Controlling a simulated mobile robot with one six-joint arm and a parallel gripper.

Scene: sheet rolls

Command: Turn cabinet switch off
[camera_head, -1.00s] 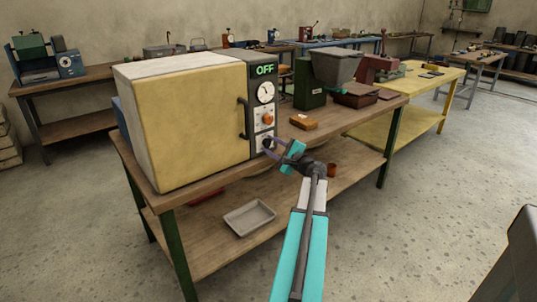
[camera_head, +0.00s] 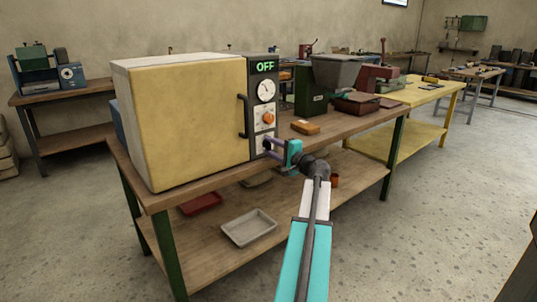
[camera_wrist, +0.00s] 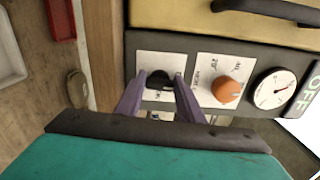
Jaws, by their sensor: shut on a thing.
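The yellow cabinet (camera_head: 190,120) stands on the wooden workbench, its door closed. Its dark control panel on the right has a lit green display (camera_head: 265,67) reading OFF, a white dial (camera_head: 265,90) and an orange knob (camera_head: 268,118). The small black switch (camera_wrist: 157,79) sits on a white plate at the bottom of the panel, best seen in the wrist view. My gripper (camera_head: 269,148) is at this plate. In the wrist view its purple fingers (camera_wrist: 160,92) are shut on the black switch, one on each side. The switch's exact setting is hard to read.
An orange-brown block (camera_head: 305,127) and a green machine with a grey hopper (camera_head: 335,72) stand on the bench right of the cabinet. A grey tray (camera_head: 249,228) and a red tray (camera_head: 200,204) lie on the lower shelf. Floor in front is clear.

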